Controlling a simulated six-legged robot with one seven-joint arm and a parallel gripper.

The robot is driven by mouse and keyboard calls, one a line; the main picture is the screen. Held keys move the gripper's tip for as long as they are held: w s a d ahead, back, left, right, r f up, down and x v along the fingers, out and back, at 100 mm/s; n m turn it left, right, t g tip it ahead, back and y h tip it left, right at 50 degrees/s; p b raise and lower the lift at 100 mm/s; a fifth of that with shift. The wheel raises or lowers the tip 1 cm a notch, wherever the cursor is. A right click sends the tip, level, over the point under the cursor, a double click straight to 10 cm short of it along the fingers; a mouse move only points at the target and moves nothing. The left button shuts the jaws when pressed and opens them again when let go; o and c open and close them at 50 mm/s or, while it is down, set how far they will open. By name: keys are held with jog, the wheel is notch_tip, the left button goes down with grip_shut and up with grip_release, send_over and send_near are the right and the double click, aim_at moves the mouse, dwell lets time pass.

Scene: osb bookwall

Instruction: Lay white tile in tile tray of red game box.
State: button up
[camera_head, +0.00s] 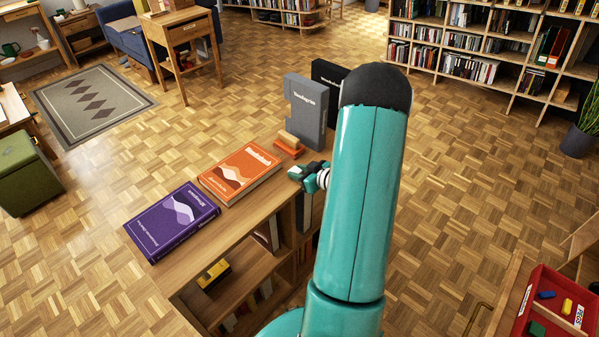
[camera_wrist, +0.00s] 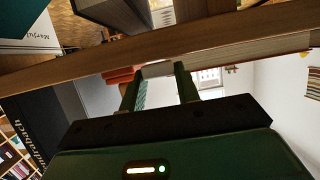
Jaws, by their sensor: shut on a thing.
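My gripper (camera_head: 307,174) is beside the top of the low bookcase, right of the orange book. In the wrist view its two fingers (camera_wrist: 158,78) stand apart, with a small pale piece (camera_wrist: 156,69) between their tips. It looks like the white tile, but it is small and dim, and in the head view I cannot make it out. The red game box (camera_head: 549,268) is at the lower right, cut off by the frame edge. It holds blue, yellow and green pieces and a pale divider (camera_head: 525,301). I cannot tell which compartment is the tile tray.
The low bookcase (camera_head: 180,272) carries a purple book (camera_head: 172,222), an orange book (camera_head: 240,174), a small orange-and-tan stack (camera_head: 288,146), and upright grey (camera_head: 306,108) and black (camera_head: 328,76) volumes. Parquet floor (camera_head: 455,215) is open between it and the game box.

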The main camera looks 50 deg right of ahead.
jog(key=shift+f, duration=0.25)
jog(key=o, duration=0.9)
jog(key=shift+o, duration=0.2)
jog(key=shift+r, duration=0.1)
jog(key=shift+r, duration=0.2)
jog(key=v, duration=1.2)
